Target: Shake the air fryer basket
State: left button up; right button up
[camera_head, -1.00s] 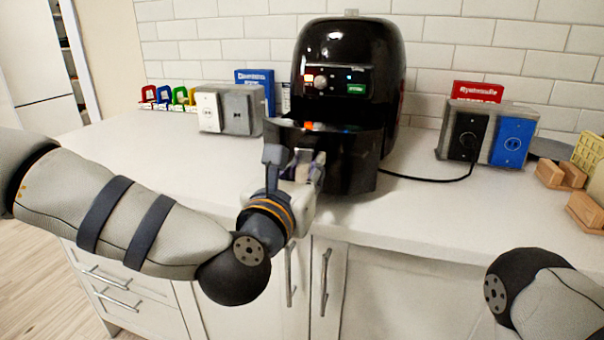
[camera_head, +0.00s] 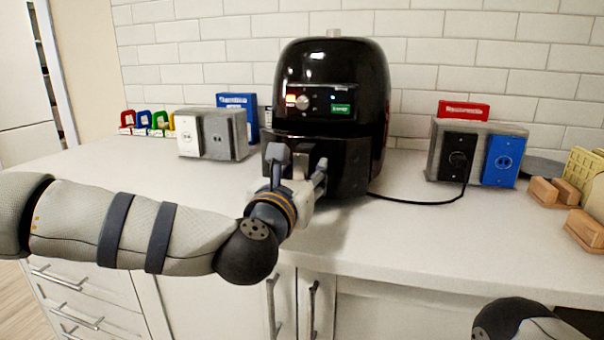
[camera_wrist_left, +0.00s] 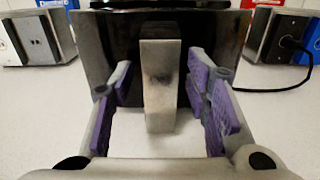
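The black air fryer (camera_head: 333,85) stands on the counter against the tiled wall. Its basket (camera_head: 345,175) is in the fryer's lower front and looks pushed in or nearly so; its inside is hidden. My left gripper (camera_head: 299,168) is at the basket's front. In the left wrist view the grey upright basket handle (camera_wrist_left: 160,88) stands between the two purple-padded fingers of this gripper (camera_wrist_left: 160,75). A gap shows on each side of the handle, so the fingers are open around it. My right gripper is out of view; only part of that arm shows at lower right.
A grey outlet box (camera_head: 214,135) stands left of the fryer, and another outlet box (camera_head: 476,152) stands right. A black cord (camera_head: 430,202) runs over the counter to the right box. Wooden blocks (camera_head: 556,191) lie at far right. The counter (camera_head: 440,240) front is clear.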

pick_arm(q)
jog(key=v, duration=1.2)
jog(key=shift+r, duration=0.1)
